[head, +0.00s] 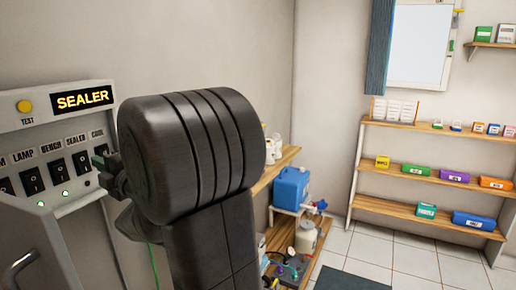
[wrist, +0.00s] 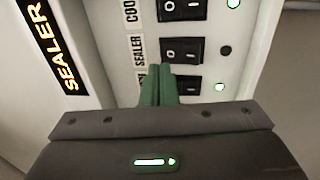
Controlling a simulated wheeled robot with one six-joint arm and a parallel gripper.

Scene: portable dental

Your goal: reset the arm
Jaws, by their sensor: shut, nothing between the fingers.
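My gripper (wrist: 159,72) is shut and empty, its two green fingertips together in the wrist view. The tips point at the panel by the lower edge of the SEALER switch (wrist: 183,50) and cover part of the switch below it. I cannot tell whether they touch the panel. In the head view my gripper (head: 101,160) shows as a small dark and green part beside the switch row, mostly hidden behind my arm. The control panel (head: 50,125) has a lit SEALER display (head: 83,98) and a yellow TEST button (head: 24,106).
The COOL switch (wrist: 181,8) has a lit green lamp; the SEALER lamp (wrist: 226,50) is dark. A blue jug (head: 291,188) stands on a low shelf right of my arm. Wooden shelves (head: 425,172) with coloured boxes line the far wall. Tiled floor (head: 400,262) is open at right.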

